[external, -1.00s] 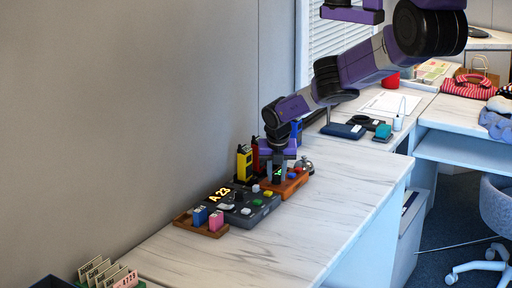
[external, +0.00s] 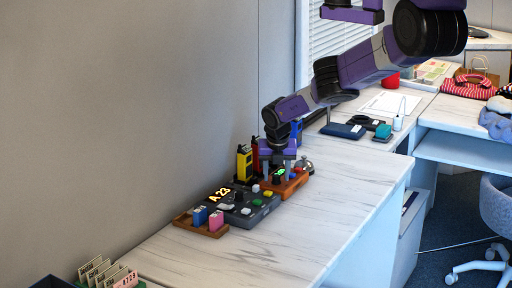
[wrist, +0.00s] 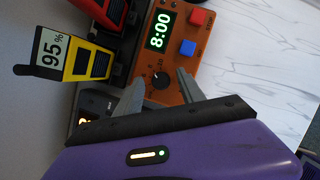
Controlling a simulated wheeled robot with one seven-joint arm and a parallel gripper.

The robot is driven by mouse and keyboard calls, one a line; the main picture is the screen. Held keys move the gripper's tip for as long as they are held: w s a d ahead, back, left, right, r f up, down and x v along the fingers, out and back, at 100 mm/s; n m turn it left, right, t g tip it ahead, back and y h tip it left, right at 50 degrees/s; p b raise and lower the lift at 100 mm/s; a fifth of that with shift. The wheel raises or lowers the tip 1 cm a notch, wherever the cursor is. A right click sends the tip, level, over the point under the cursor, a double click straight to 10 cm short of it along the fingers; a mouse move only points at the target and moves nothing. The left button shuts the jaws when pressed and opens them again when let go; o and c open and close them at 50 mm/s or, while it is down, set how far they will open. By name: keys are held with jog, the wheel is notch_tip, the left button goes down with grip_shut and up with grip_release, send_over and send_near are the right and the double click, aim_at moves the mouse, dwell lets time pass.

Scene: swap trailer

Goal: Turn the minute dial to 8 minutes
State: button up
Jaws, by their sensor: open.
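The orange timer box (wrist: 205,68) stands on the counter, and it shows in the external view (external: 295,184) below my gripper. Its green display (wrist: 161,30) reads 8:00. The minute dial (wrist: 161,80) is a dark round knob with a white pointer mark, below the display in the wrist view. My gripper (wrist: 160,84) is open, one finger on each side of the dial and apart from it. In the external view my gripper (external: 277,175) is just over the timer's left part.
A red button (wrist: 199,16) and a blue button (wrist: 187,47) sit on the timer. A yellow device (wrist: 78,60) reading 95% and a red device (wrist: 107,10) stand beside it. A grey panel (external: 238,218) showing A 23 and a wooden tray (external: 186,220) lie nearer. The counter's right side is clear.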

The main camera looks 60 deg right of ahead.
jog(key=shift+n, duration=0.3)
